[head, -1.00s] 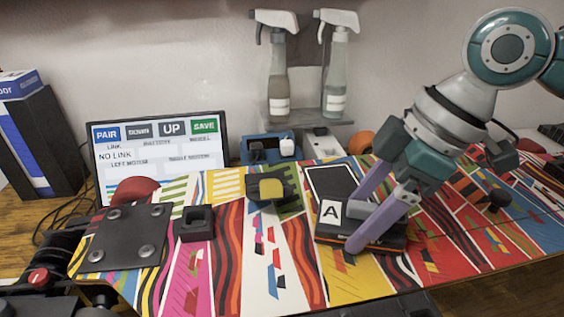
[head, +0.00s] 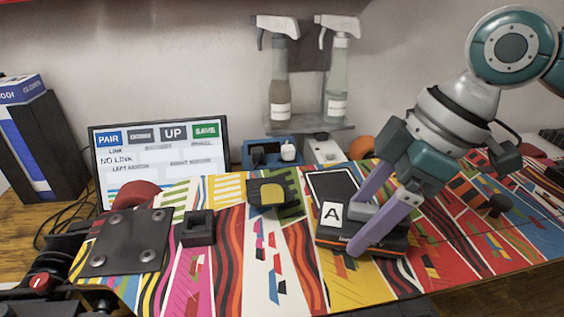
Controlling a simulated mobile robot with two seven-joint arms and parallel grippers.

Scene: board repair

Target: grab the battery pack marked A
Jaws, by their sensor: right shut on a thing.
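The battery pack marked A (head: 331,213) is a dark, flat block with a white label bearing a black "A" at its left end. It lies on the colourful patterned board (head: 235,265), right of the middle in the head view. My right gripper (head: 357,222) reaches down from the right, with its two purple fingers at the pack. It is shut on the pack, and the fingers hide part of its right side. Whether the pack is clear of the board, I cannot tell. My left gripper is not recognisable in this view.
A screen (head: 160,158) with coloured buttons stands behind the board, showing "NO LINK". Two spray bottles (head: 337,85) stand at the back. A dark plate with bolts (head: 125,240), a small black square part (head: 198,229) and a yellow-and-black part (head: 271,195) sit on the board.

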